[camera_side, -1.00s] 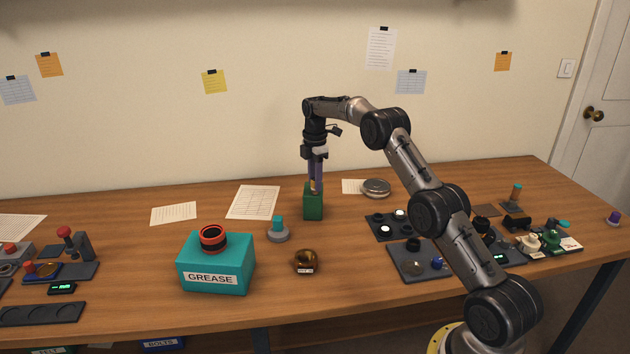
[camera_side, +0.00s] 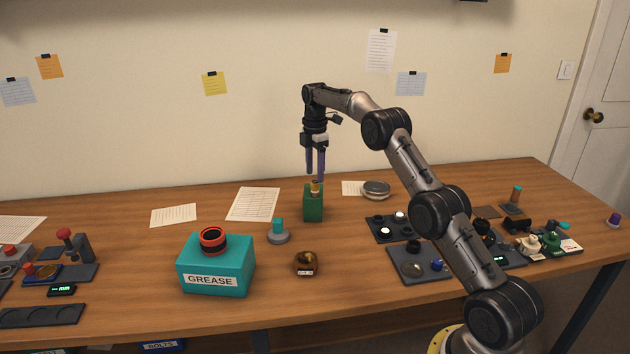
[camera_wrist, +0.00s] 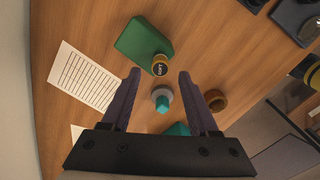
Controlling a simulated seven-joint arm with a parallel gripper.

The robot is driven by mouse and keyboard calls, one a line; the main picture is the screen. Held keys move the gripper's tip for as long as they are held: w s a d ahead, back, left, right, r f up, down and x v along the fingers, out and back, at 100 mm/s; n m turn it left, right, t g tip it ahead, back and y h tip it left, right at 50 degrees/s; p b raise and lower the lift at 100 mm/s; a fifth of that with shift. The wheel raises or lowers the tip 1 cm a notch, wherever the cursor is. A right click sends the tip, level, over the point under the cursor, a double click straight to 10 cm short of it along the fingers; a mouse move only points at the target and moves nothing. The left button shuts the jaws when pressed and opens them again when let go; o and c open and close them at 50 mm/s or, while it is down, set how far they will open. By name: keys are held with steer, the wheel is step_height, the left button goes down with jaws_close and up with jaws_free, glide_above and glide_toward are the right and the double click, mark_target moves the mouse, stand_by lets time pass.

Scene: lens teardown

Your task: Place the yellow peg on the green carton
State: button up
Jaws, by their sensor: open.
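The yellow peg (camera_side: 315,187) stands upright on top of the green carton (camera_side: 313,208), near the middle of the table. In the wrist view the peg (camera_wrist: 160,66) shows a dark, lettered top and sits at one edge of the carton (camera_wrist: 141,38). My gripper (camera_side: 315,179) is open and empty, just above the peg and apart from it. Its two purple fingers (camera_wrist: 157,74) are spread wide in the wrist view.
A teal grease box (camera_side: 215,265) with a red-black ring on top stands front left. A grey base with a teal knob (camera_side: 278,233) and a brass ring (camera_side: 306,262) stand near the carton. Dark trays (camera_side: 420,263) with parts lie to the right.

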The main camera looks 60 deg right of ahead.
mark_target(315, 182)
step_height(315, 182, up, 4)
steer(key=shift+a+f, duration=0.1)
steer(key=shift+f, duration=0.15)
steer(key=s+a+r+m+t, duration=0.1)
steer(key=s+a+r+m, duration=0.2)
steer(key=s+a+r, duration=0.4)
steer(key=s+a+r+m+t, duration=0.25)
steer(key=s+a+r, duration=0.25)
steer(key=a+r, duration=0.4)
steer(key=s+a+m, duration=0.4)
steer(key=s+a, duration=0.3)
steer(key=s, duration=0.5)
steer(key=s+a+f+m+t, duration=0.1)
steer(key=s+a+f+m, duration=0.1)
steer(key=s+f, duration=0.2)
steer(key=s+a+f+m+t, duration=0.1)
steer(key=s+f, duration=0.3)
steer(key=s, duration=0.6)
steer(key=shift+s+a+f+m, duration=0.25)
steer(key=shift+a+m, duration=0.2)
steer(key=shift+a, duration=0.45)
